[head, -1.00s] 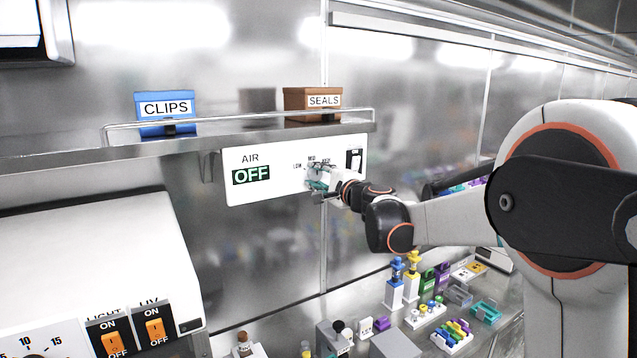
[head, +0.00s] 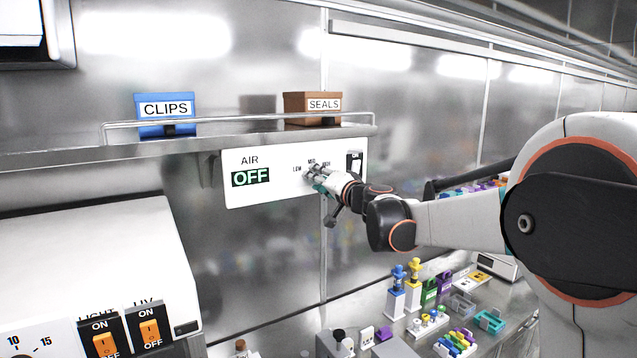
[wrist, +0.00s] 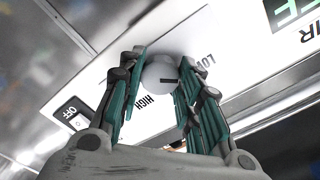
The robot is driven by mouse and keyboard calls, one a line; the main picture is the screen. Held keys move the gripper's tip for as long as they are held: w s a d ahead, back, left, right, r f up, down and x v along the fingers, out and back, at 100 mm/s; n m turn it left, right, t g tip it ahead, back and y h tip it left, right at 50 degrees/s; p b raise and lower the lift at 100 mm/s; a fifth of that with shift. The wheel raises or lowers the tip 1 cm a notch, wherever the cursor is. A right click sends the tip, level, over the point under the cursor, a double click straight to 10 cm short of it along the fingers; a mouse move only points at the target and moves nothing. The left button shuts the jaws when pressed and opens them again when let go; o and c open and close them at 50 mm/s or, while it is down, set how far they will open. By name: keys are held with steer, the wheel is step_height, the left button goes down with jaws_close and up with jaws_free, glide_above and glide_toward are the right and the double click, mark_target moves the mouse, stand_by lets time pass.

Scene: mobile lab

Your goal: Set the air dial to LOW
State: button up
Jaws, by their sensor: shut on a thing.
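The white AIR panel (head: 262,190) hangs under the shelf, with a green display (head: 251,177) reading OFF. LOW, MED and HIGH labels arc above the dial in the head view. My gripper (head: 315,175) is at the dial and mostly covers it there. In the wrist view the round grey dial (wrist: 160,72) sits between the teal finger pads of my gripper (wrist: 157,68), which is shut on it. The dial's dark mark points right in that view; LOW shows at upper right, HIGH at lower left. MED is hidden there.
A rocker switch (head: 354,162) is right of the dial; its wrist-view label (wrist: 76,120) reads OFF. The shelf (head: 215,142) above holds a blue CLIPS box (head: 165,120) and a brown SEALS box (head: 312,105). Bench items (head: 430,310) stand below right.

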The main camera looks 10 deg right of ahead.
steer(key=shift+n, duration=0.7)
steer(key=o, duration=1.1)
steer(key=v, duration=1.2)
